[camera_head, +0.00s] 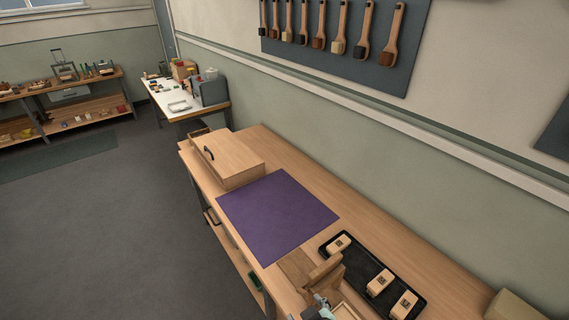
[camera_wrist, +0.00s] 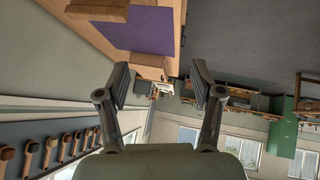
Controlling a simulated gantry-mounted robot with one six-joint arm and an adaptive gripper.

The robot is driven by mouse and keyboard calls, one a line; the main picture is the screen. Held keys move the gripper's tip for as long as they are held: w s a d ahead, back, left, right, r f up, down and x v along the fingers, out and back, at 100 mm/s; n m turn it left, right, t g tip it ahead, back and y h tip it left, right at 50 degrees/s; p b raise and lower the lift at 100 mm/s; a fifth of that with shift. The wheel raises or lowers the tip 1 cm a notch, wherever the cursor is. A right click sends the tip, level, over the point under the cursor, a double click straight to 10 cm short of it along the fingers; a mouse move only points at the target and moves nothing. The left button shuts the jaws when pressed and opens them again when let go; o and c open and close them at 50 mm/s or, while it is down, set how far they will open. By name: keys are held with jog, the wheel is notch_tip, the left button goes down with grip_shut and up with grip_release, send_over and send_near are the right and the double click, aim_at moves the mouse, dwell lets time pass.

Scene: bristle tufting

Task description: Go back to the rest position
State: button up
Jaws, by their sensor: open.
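My gripper (camera_wrist: 159,86) shows in the wrist view with its two fingers spread wide apart and nothing between them. The arm does not show clearly in the head view. The workbench (camera_head: 366,219) has a purple mat (camera_head: 277,215) lying flat on it, and the mat also shows in the wrist view (camera_wrist: 150,30). A black tray (camera_head: 352,253) at the right of the mat holds three light wooden blocks. My gripper is apart from the mat and the bench and touches nothing that I can see.
A wooden box (camera_head: 235,155) with a dark handle stands at the bench's far end. A wooden fixture (camera_head: 312,270) stands near the front of the tray. Several brushes (camera_head: 340,30) hang on a wall panel. A white-topped table (camera_head: 175,100) stands farther back.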

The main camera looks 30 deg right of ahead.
jog(key=w+a+r+t+y+p, duration=0.1)
jog(key=a+r+t, duration=0.1)
jog(key=a+r, duration=0.7)
jog(key=w+a+r+t+y+p, duration=0.1)
jog(key=a+r+t+y, duration=0.3)
jog(key=a, duration=0.8)
notch_tip(320, 180, up, 17)
jog(key=g+h+p, duration=0.1)
jog(key=h+p, duration=0.1)
jog(key=p, duration=1.4)
notch_tip(320, 180, down, 47)
jog(key=b, duration=4.7)
jog(key=shift+d, duration=0.25)
